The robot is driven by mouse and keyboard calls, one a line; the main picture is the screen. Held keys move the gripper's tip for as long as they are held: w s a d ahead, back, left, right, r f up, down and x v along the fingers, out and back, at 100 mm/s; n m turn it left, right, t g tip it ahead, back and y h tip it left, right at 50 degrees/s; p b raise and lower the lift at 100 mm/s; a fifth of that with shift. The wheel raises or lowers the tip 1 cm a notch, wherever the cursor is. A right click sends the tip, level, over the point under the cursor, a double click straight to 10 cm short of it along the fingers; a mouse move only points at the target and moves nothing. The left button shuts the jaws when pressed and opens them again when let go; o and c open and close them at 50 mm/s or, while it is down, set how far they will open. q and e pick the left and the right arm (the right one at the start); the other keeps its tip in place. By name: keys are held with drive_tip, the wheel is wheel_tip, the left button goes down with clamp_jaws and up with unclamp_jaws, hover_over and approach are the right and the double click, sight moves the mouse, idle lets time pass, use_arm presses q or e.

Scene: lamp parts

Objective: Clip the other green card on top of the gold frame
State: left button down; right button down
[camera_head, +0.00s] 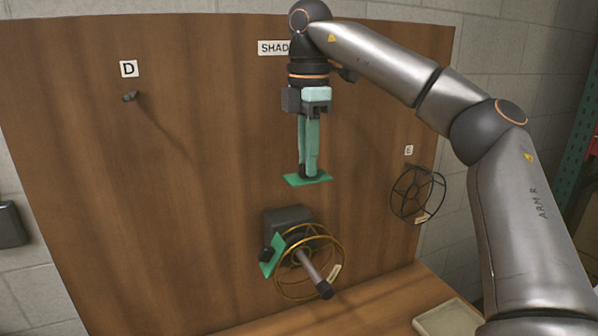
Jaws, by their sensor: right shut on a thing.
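My right gripper (309,172) points down and is shut on a green card (307,181), which it holds roughly level. The card is above the gold frame (339,262), with a clear gap between them. The gold frame is a round wire shape around a grey rod with a dark tip (313,272), which sticks out from a dark block (287,216) on the wooden board. Another green card (271,255) is on the left side of the gold frame, tilted, with a small dark piece beside it. My left gripper is not in view.
The upright wooden board (200,220) fills the background. A black wire frame (407,192) hangs at the right below a small label. A peg (130,96) under a "D" label (129,69) is bare. A pale tray (450,318) lies at the lower right.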

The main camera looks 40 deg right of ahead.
wheel_tip(320, 180, down, 6)
drive_tip(key=shift+r+b, duration=0.1)
drive_tip(key=shift+b, duration=0.35)
drive_tip(key=shift+f+b, duration=0.55)
drive_tip(key=shift+f, duration=0.25)
drive_tip(key=shift+f+b, duration=0.7)
drive_tip(key=shift+f, duration=0.2)
drive_tip(key=shift+f, duration=0.65)
idle(1.2)
drive_tip(key=shift+w+r, duration=0.1)
drive_tip(key=c, duration=0.7)
unclamp_jaws()
drive_tip(key=shift+c, duration=0.2)
